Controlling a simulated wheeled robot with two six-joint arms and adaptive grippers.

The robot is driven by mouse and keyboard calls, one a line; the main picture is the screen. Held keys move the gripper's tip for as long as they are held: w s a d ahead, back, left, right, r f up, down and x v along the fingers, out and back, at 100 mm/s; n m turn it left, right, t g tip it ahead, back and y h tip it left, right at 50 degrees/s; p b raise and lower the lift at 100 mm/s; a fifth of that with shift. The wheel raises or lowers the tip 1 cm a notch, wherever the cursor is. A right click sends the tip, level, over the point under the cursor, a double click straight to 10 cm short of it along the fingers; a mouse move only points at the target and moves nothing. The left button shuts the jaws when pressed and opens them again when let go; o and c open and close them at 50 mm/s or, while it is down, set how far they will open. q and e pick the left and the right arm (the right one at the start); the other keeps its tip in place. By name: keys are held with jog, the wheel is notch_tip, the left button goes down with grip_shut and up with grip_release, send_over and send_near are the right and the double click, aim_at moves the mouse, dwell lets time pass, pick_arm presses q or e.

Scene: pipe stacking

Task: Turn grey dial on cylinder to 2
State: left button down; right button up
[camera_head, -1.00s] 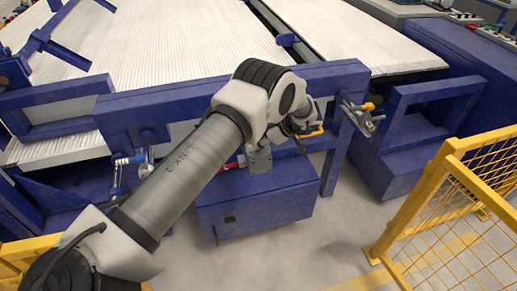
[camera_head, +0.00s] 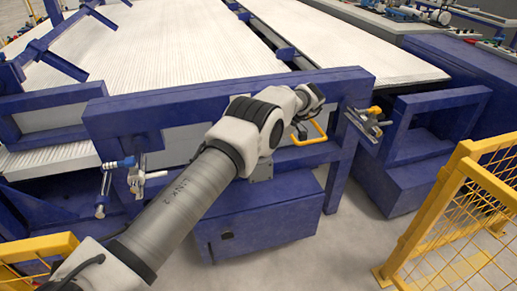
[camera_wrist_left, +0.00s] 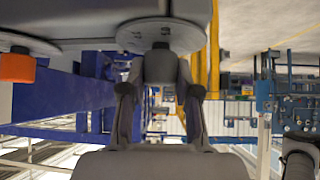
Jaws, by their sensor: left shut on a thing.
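In the left wrist view, a grey round dial plate (camera_wrist_left: 135,36) with a dark grey grip (camera_wrist_left: 160,66) is at the top middle. My left gripper (camera_wrist_left: 160,90) has a finger on each side of this grip and is shut on it. No numbers or marks on the dial can be read. In the head view, my left arm reaches over the blue frame from the lower left. Its fingers and the dial are hidden there. My right gripper shows in neither view.
An orange knob (camera_wrist_left: 17,68) sits left of the dial in the wrist view. In the head view, a yellow handle (camera_head: 318,133) is just below my wrist. A metal clamp (camera_head: 368,123) stands to the right. A yellow mesh fence (camera_head: 460,215) bounds the right; grey floor lies before it.

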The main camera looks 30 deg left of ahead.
pick_arm(q)
jog(key=c, duration=0.8)
grip_release()
jog(key=shift+r, duration=0.1)
notch_tip(320, 180, up, 10)
jog(key=shift+f, duration=0.1)
